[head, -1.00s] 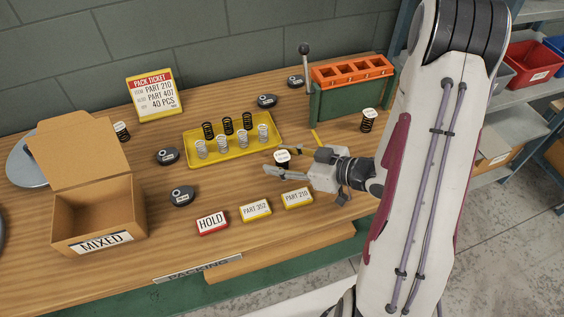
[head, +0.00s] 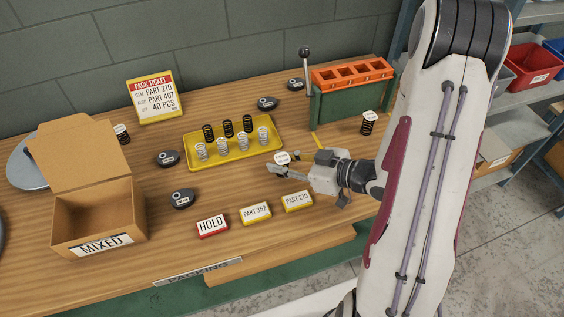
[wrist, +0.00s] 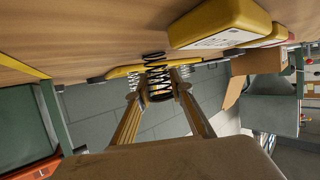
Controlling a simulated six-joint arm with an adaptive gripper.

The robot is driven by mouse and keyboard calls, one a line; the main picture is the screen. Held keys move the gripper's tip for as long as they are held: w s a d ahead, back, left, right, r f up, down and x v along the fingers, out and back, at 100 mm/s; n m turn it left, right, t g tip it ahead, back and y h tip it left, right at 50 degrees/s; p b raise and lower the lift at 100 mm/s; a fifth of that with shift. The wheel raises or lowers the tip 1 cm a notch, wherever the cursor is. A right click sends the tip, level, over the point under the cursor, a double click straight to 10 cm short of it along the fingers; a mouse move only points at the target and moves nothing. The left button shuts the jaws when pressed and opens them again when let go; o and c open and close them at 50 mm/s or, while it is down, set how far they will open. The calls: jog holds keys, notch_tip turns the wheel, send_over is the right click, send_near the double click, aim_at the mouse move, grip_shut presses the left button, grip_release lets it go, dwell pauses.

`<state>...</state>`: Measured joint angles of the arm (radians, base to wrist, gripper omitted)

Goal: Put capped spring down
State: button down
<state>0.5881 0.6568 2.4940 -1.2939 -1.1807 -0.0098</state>
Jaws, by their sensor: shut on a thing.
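My gripper (head: 283,168) is shut on a black coil spring with a white labelled cap (head: 282,157), just right of the yellow tray's front right corner. The wrist view shows the dark coils (wrist: 157,75) of this spring upright between my fingertips (wrist: 161,92). Its free coil end is close to the wooden bench top. I cannot tell whether it touches the wood. My fingers hide part of the spring in the head view.
The yellow tray (head: 185,156) holds several black and white springs. Another capped spring (head: 369,122) stands by the green and orange rack (head: 350,100). PART 352 (head: 256,213), PART 210 (head: 297,201) and HOLD (head: 211,226) blocks lie in front. A MIXED box (head: 98,225) stands left.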

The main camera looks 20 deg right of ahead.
aim_at(282, 158)
jog(key=shift+r, duration=0.15)
jog(key=shift+r, duration=4.75)
jog(key=shift+r, duration=0.1)
jog(key=shift+r, duration=2.6)
jog(key=w+a+r+n+g+y, duration=0.1)
jog(key=w+a+n+g+y, duration=0.1)
jog(key=w+a, duration=0.5)
jog(key=w+a+r+n+g+y, duration=0.1)
jog(key=w+a+n+g, duration=0.15)
jog(key=w, duration=0.85)
jog(key=w+a+f+n+g+y, duration=0.15)
jog(key=w+a, duration=0.25)
jog(key=a, duration=0.6)
jog(key=w+a+f+n+g, duration=0.1)
jog(key=w+a+n+g, duration=0.25)
jog(key=a, duration=0.65)
jog(key=shift+m+t, duration=0.35)
jog(key=shift+m, duration=0.1)
jog(key=shift+w+a+f, duration=0.1)
jog(key=shift+a+f, duration=0.05)
jog(key=shift+f, duration=1)
jog(key=shift+w+a+f, duration=0.1)
jog(key=shift+a+f, duration=0.05)
jog(key=shift+f, duration=1)
